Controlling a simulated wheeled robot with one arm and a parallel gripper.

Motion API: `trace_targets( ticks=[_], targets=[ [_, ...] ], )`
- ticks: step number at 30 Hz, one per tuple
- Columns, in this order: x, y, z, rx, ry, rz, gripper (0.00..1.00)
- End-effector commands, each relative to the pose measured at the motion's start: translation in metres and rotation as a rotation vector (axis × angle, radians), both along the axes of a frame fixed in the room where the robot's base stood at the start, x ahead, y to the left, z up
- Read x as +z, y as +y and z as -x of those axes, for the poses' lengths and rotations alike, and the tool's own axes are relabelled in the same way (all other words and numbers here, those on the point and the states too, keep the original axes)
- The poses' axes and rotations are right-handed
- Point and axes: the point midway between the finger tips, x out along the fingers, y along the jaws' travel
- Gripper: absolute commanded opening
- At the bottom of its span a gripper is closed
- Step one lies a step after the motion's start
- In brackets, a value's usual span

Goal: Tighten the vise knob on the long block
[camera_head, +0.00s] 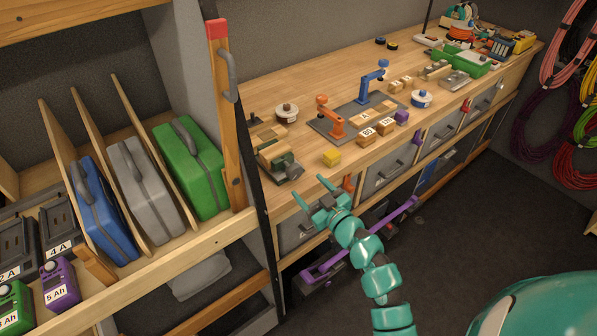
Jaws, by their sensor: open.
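A small grey-green vise (284,168) sits near the bench's front edge at the left end. A pale wooden block (270,153) lies at the vise, and another wooden piece lies just behind it. A dark, rounded part at the vise's front right (295,173) may be its knob; it is too small to tell. I cannot tell how firmly the jaws hold the block. My teal gripper (310,188) is open and empty, in front of the bench edge, right of and nearer than the vise, and apart from it.
A yellow block (331,158) lies right of the vise. Orange and blue clamps (331,119) stand on a dark plate with labelled wooden blocks. A dark upright post (257,150) is close left of the vise. Drawers with handles (390,168) and a purple bar (360,240) are below the bench.

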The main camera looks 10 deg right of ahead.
Motion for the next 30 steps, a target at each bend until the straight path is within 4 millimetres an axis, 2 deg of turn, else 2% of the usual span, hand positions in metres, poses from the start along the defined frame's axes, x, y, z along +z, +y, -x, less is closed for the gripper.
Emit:
trace_targets(
  ticks=[6,12,26,30],
  targets=[
    [0.002,0.013,-0.031,0.002,0.003,0.0,0.67],
    [0.003,0.02,-0.05,0.002,-0.003,0.0,0.67],
    [-0.001,0.023,-0.058,0.0,0.001,0.001,0.67],
    [0.0,0.023,-0.057,0.0,0.001,0.001,0.39]
  ],
)
